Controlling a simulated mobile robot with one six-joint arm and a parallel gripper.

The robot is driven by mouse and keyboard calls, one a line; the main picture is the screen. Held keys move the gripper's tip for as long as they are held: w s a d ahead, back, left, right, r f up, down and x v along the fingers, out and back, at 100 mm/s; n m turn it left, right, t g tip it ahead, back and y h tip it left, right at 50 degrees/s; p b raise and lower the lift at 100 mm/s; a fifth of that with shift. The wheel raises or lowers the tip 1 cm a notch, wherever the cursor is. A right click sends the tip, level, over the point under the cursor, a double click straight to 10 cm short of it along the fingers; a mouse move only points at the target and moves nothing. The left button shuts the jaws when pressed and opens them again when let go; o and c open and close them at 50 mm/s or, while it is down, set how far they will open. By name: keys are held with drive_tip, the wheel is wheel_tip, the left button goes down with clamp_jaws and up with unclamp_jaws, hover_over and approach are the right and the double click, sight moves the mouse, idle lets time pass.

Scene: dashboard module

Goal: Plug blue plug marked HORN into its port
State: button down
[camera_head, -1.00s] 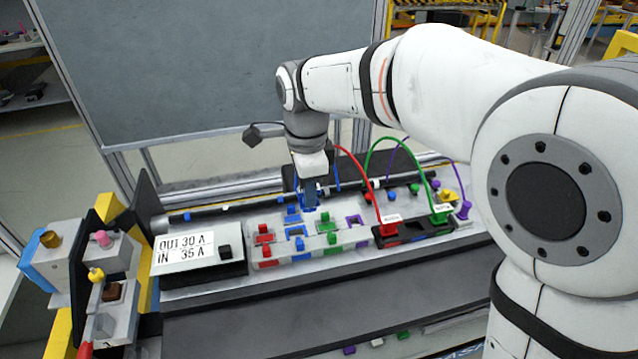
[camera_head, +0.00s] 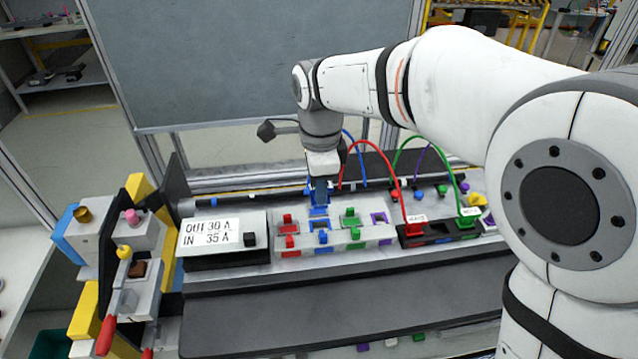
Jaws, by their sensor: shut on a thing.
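My gripper (camera_head: 321,196) points down over the back edge of the pale block of coloured sockets (camera_head: 370,236). It is shut on the blue plug (camera_head: 320,210), which is mostly hidden by the fingers and merges with blue parts behind and below it. Its blue cable (camera_head: 352,140) arcs up behind the wrist and down to the right. No HORN marking is legible. The black port block (camera_head: 440,239) is to the right of the gripper. A red plug (camera_head: 415,229) and a green plug (camera_head: 468,221), with white tags, sit in it. I cannot tell which port is marked HORN.
A panel reading OUT 30 A, IN 35 A (camera_head: 215,232) stands left of the socket block. Red and green cables arch (camera_head: 403,160) close to the right of my wrist. A control stand (camera_head: 130,250) is at the far left. The dark front ledge (camera_head: 340,305) is bare.

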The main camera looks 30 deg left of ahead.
drive_tip(key=shift+f+b, duration=1.45)
drive_tip(key=shift+f, duration=0.95)
drive_tip(key=shift+f+b, duration=0.6)
drive_tip(key=shift+f, duration=0.65)
drive_tip(key=shift+r, duration=0.15)
drive_tip(key=shift+r+p, duration=0.75)
drive_tip(key=shift+r, duration=0.1)
drive_tip(key=shift+f+b, duration=0.55)
drive_tip(key=shift+f, duration=0.45)
idle(1.2)
drive_tip(key=c, duration=1.2)
unclamp_jaws()
drive_tip(key=shift+r+b, duration=0.3)
drive_tip(key=shift+r, duration=3.65)
